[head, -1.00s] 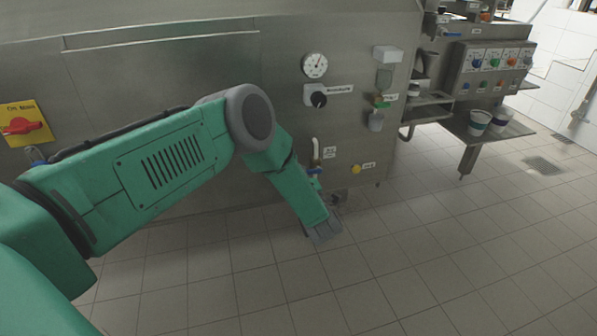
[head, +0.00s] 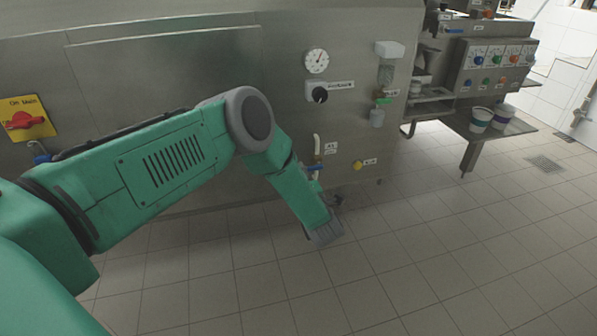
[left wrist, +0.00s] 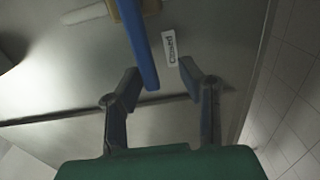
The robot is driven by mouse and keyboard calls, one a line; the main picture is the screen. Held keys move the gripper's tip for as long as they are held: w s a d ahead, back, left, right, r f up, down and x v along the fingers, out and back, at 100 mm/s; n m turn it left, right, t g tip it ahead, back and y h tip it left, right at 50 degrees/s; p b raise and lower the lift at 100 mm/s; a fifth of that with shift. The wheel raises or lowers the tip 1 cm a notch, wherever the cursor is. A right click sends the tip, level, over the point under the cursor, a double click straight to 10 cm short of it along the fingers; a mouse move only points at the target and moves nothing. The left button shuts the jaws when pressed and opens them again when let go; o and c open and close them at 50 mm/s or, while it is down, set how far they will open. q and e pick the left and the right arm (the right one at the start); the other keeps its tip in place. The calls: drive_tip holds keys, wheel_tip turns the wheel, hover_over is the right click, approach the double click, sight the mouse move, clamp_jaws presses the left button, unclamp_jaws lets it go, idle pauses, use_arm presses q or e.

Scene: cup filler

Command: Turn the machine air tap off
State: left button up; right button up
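A blue-handled tap (head: 314,168) sits low on the steel machine panel, below a short white pipe (head: 316,145). A small label (head: 330,148) is beside it, too small to read. In the left wrist view the long blue handle (left wrist: 140,42) reaches down from the top, with its tip near the gap between my fingers. My left gripper (left wrist: 159,67) is open and empty, one finger on each side of the handle's tip; contact cannot be told. In the head view my forearm partly hides the tap area. My right gripper is not in view.
A red rotary switch (head: 24,120) on a yellow plate is at the left, with another blue-handled valve (head: 40,156) below it. A gauge (head: 316,61), a black knob (head: 319,95) and a yellow button (head: 357,165) are on the panel. The tiled floor in front is clear.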

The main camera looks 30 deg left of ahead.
use_arm(q)
drive_tip(key=shift+w+r, duration=0.1)
drive_tip(key=shift+r, duration=0.15)
drive_tip(key=v, duration=1.2)
drive_tip(key=shift+f, duration=0.2)
drive_tip(key=shift+w, duration=0.1)
